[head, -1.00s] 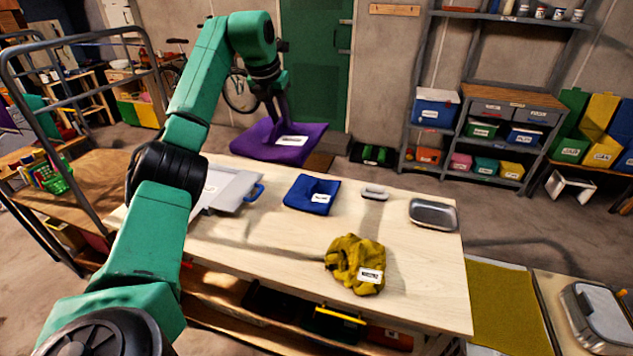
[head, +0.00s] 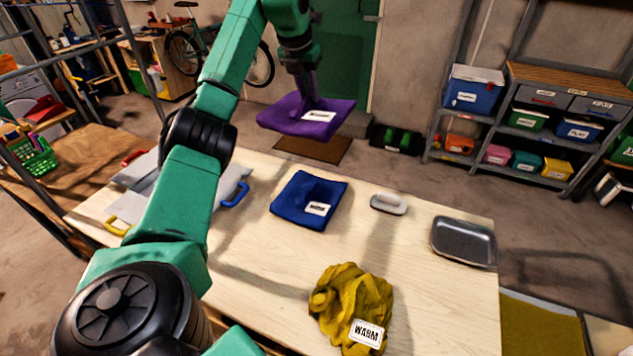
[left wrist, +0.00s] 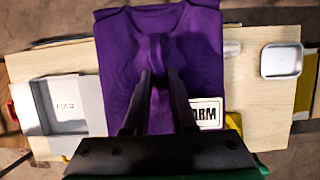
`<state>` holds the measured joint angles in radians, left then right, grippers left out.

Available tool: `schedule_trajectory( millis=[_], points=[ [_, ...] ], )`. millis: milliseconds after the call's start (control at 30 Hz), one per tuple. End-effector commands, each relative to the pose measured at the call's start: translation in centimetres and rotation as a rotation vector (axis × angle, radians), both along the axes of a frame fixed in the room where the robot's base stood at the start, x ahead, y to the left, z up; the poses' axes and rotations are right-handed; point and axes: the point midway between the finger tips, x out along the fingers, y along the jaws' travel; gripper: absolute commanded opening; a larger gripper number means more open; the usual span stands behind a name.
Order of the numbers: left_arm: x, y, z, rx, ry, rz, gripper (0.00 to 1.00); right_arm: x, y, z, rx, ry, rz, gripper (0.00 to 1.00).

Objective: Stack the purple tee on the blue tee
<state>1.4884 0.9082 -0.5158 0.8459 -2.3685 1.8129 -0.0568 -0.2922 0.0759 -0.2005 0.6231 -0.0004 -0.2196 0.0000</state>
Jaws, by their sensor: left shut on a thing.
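The folded purple tee (head: 300,117) hangs in my left gripper (head: 303,92), held above and beyond the far edge of the table. The left wrist view shows the purple tee (left wrist: 158,60) pinched between the two fingers (left wrist: 156,85), with a white label on its right side. The blue tee (head: 308,198) lies folded flat on the table (head: 262,262), nearer than the purple tee and clear of it. The blue tee is hidden in the left wrist view. My right gripper is not in view.
A crumpled yellow cloth (head: 352,300) labelled WARM lies at the table's front. A grey folding board (head: 130,205) with coloured handles lies left, partly behind my arm.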

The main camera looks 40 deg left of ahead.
Motion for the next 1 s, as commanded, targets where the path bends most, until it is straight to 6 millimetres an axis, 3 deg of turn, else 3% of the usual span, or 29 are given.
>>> schedule_trajectory(
  millis=[33, 233, 367, 700, 1000],
  points=[
    [0.0, 0.0, -1.9, 0.0, -0.002, 0.0, 0.0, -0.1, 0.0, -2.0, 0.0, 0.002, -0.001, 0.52],
    [0.0, 0.0, -4.4, 0.0, -0.002, 0.0, 0.0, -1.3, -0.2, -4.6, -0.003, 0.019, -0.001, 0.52],
    [-0.1, 0.0, -5.8, 0.0, 0.002, 0.0, 0.0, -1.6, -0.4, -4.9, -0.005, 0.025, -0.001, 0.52],
    [-0.4, 0.0, -16.5, 0.001, 0.007, -0.001, 0.0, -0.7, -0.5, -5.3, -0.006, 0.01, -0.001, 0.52],
    [-0.3, -0.2, -22.3, -0.003, 0.002, -0.001, 0.0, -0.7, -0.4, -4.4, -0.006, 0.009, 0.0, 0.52]
  ],
)
